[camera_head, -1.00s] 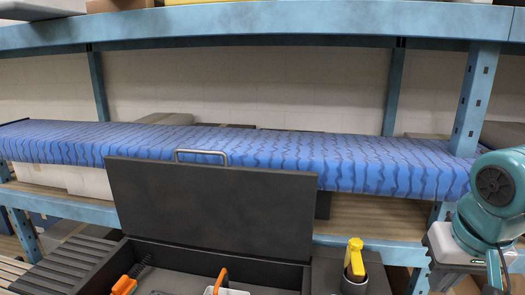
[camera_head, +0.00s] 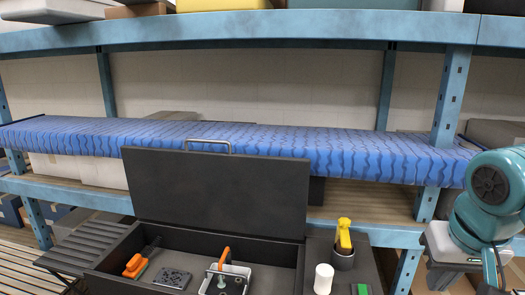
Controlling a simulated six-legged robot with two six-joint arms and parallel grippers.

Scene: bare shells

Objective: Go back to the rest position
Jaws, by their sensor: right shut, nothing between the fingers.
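My right arm (camera_head: 490,190), teal with a dark round joint cap, stands at the right edge in front of the shelf. My right gripper (camera_head: 491,289) shows only as a dark piece at the bottom right edge, shut and empty, clear of the box. Most of it is cut off by the frame. My left arm and left gripper are out of view.
An open black toolbox (camera_head: 112,258) with its lid raised (camera_head: 215,195) holds an orange-handled tool (camera_head: 135,266) and a white tray (camera_head: 225,275). Right of it are a yellow-topped tool in a cup (camera_head: 343,243) and a white cylinder (camera_head: 323,279). A blue-covered shelf (camera_head: 380,155) runs behind.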

